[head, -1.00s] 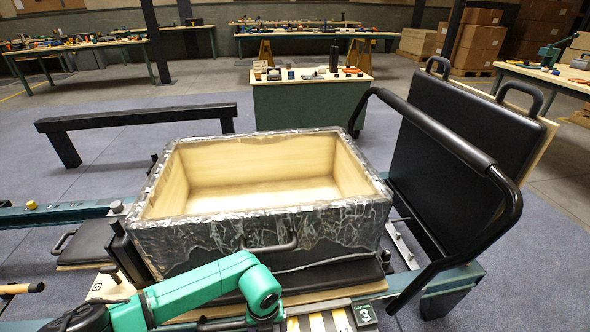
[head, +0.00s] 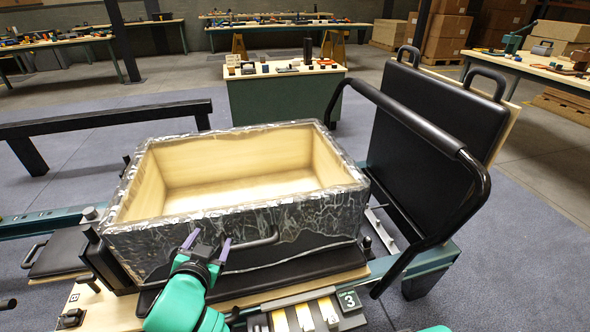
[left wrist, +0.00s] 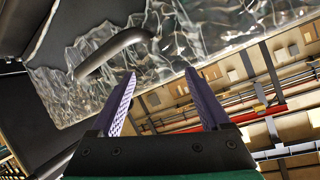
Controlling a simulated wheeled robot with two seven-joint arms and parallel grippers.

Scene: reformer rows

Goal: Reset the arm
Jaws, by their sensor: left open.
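My left arm, green, comes in at the bottom of the head view. Its gripper (head: 207,243) has two purple fingers, apart and empty, in front of the near wall of an open box (head: 330,214) wrapped in crinkled silvery-black film. The box's black handle (head: 262,241) is just right of the fingers. In the left wrist view the open gripper (left wrist: 170,103) points toward the wrapped wall, and the handle (left wrist: 112,52) lies beyond and left of the fingertips. I cannot tell whether a finger touches the handle. My right gripper is not in view.
The box is empty and sits on a reformer carriage. A black padded board (head: 440,120) stands upright at right behind a curved black bar (head: 425,132). A number 3 plate (head: 349,300) is at the front. A small green table (head: 283,98) stands behind, with open floor around.

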